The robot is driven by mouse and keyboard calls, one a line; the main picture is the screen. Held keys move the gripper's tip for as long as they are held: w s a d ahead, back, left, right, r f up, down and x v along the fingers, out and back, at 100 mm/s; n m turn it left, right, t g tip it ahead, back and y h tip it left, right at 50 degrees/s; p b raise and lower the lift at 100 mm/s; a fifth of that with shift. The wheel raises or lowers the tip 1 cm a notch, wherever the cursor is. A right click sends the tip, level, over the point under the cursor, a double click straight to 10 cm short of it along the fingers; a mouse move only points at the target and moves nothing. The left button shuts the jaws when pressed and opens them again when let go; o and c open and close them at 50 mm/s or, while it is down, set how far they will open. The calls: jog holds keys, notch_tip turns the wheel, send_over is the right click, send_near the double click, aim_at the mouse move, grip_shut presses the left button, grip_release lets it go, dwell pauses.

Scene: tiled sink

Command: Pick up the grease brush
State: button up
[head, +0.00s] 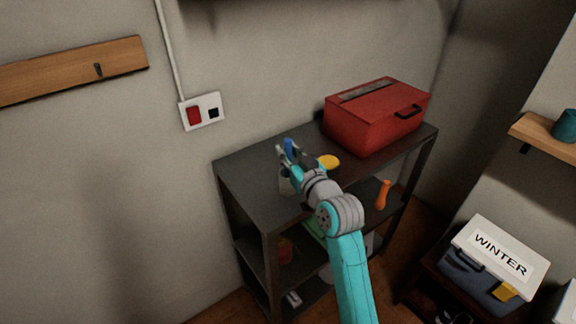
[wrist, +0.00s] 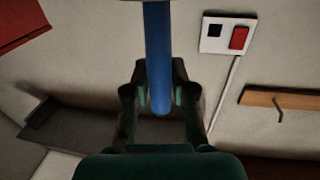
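The grease brush (wrist: 158,50) shows as a blue rod-like handle with a rounded end between my fingers in the wrist view. A grey part shows at its end by the top edge of that view. In the head view its blue handle (head: 289,147) stands upright at my gripper (head: 284,158), above the left part of the dark shelf. My gripper (wrist: 159,95) has a finger close against each side of the handle and looks shut on it. The bristles are not visible.
A yellow round thing (head: 328,162) and a red toolbox (head: 375,120) are to the right. The wall with a socket plate (head: 201,111) is behind.

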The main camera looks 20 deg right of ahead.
grip_shut()
notch_tip(320, 180, up, 10)
jog(key=shift+r, duration=0.1)
dwell(0.7)
